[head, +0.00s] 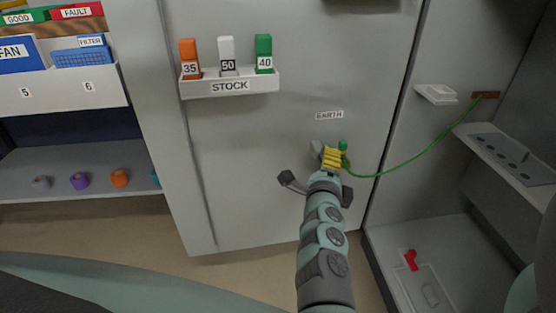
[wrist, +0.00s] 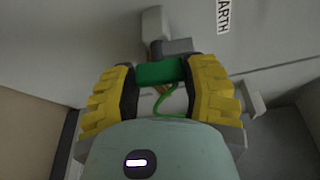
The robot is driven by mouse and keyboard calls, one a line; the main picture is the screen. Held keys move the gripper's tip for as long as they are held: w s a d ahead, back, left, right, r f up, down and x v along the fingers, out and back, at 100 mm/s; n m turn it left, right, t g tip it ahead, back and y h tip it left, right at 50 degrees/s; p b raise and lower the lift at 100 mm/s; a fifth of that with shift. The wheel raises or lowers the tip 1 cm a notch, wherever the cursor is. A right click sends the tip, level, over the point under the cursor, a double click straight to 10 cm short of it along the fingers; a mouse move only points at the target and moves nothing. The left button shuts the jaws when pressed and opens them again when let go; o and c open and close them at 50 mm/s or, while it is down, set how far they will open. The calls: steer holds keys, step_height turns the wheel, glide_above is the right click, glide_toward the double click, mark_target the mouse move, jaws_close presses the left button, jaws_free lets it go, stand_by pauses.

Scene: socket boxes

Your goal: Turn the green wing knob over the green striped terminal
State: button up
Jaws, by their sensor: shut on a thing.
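The green wing knob (wrist: 160,72) lies between the two yellow ribbed fingers of my gripper (wrist: 160,90) in the wrist view. The fingers are shut on it from both sides. In the head view my gripper (head: 333,158) is at the grey panel, just below the EARTH label (head: 329,115). A bit of the green knob (head: 343,146) shows beside the yellow fingers. A green wire (head: 408,161) runs from there to the right. The striped terminal cannot be made out; my gripper covers that spot. A grey block (wrist: 176,46) sits right behind the knob.
A STOCK rack (head: 230,84) with orange, white and green blocks is on the panel, up and left. A small white shelf (head: 436,94) and a grey ledge with holes (head: 512,157) are on the right. A red piece (head: 411,260) lies low at right.

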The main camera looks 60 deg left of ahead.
steer(key=shift+r+m+p, duration=0.1)
steer(key=shift+m+p, duration=0.3)
steer(key=shift+p, duration=0.2)
steer(key=m+p, duration=0.1)
steer(key=g+p, duration=0.1)
steer(key=p, duration=0.1)
steer(key=shift+w+d+r+m+p, duration=0.1)
steer(key=shift+w+r+m+p, duration=0.05)
steer(key=shift+r+m+p, duration=0.2)
steer(key=m+g+p, duration=0.1)
steer(key=m+p, duration=0.1)
steer(key=p, duration=0.2)
steer(key=shift+h+p, duration=0.3)
steer(key=m+g+p, duration=0.1)
steer(key=m+p, duration=0.1)
steer(key=shift+p, duration=0.4)
steer(key=shift+f+m+g+p, duration=0.25)
steer(key=shift+m+g+p, duration=0.45)
steer(key=shift+p, duration=0.45)
steer(key=shift+f, duration=0.1)
steer(key=o, duration=1.2)
